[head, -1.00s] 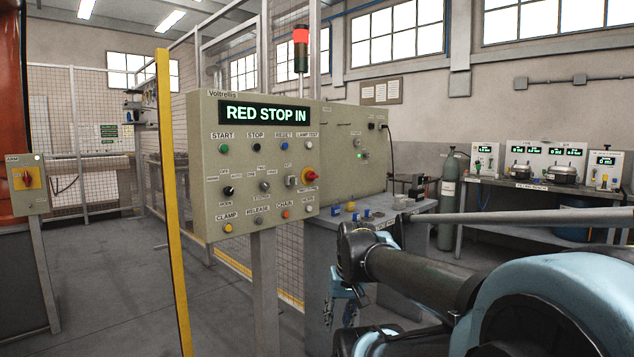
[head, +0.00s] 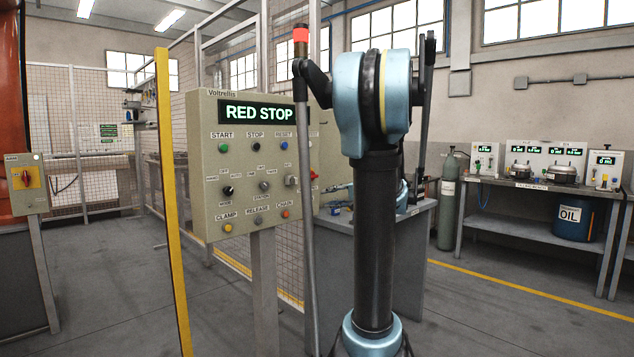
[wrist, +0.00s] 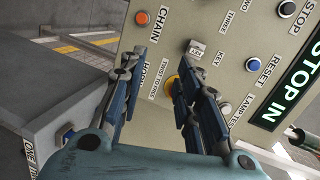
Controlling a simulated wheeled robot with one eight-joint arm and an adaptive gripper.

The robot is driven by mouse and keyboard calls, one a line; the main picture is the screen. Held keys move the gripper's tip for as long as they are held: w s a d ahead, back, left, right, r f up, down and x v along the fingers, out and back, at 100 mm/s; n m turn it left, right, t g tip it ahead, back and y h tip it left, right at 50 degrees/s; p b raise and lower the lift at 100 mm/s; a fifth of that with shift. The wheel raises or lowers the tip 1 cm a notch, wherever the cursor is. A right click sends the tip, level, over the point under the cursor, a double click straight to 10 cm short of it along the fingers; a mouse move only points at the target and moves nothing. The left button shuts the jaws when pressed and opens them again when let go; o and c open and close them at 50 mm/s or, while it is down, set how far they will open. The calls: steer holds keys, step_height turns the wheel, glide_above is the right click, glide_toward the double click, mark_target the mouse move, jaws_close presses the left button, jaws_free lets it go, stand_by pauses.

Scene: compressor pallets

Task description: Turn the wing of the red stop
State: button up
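The red stop (head: 313,175) shows as a small red part at the right edge of the control panel (head: 235,185) in the head view, mostly hidden by my arm. In the wrist view a yellow-orange round part (wrist: 170,85) lies beside the right finger, which covers most of the stop; its red wing cannot be made out. My gripper (wrist: 158,62) is open, with its two fingers apart in front of the panel and nothing seen between them. I cannot tell whether the right finger touches the stop. The panel display (head: 257,112) shows RED STOP, its end hidden.
A key switch (wrist: 197,48), a chain button (wrist: 141,18) and a lamp test button (wrist: 225,107) are close to the fingers. A bench (head: 420,215) stands right of the panel. A yellow post (head: 172,200) and mesh fence are on the left.

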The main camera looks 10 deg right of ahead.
mark_target(315, 177)
steer(key=w+d+r+m+t, duration=0.25)
steer(key=w+d+r, duration=0.2)
steer(key=d, duration=0.35)
steer(key=shift+t, duration=0.35)
steer(key=x, duration=1.8)
steer(key=shift+a+f, duration=0.1)
steer(key=shift+f, duration=0.05)
